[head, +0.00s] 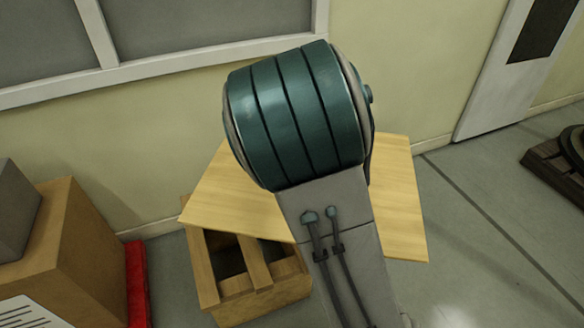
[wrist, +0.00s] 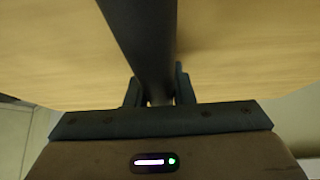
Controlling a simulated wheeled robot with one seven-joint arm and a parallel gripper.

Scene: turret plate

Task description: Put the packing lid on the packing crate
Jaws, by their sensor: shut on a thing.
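The packing lid (head: 222,195) is a flat, light wooden board, seen on both sides of my arm in the head view. It is raised and tilted, and its left part overlaps the packing crate (head: 283,291) in the picture. The crate is an open wooden box on the floor with slats across its top and dark gaps between them. In the wrist view my gripper (wrist: 158,90) is shut on the dark bar handle (wrist: 143,38) of the lid (wrist: 235,50). My arm hides the gripper, the handle and the lid's middle in the head view.
A brown carton (head: 75,250) with a grey box (head: 12,212) on it stands at the left, beside a red object (head: 137,285). A wall with a window (head: 200,22) is behind. A dark pallet (head: 548,172) lies at the far right. Floor (head: 480,240) to the right is clear.

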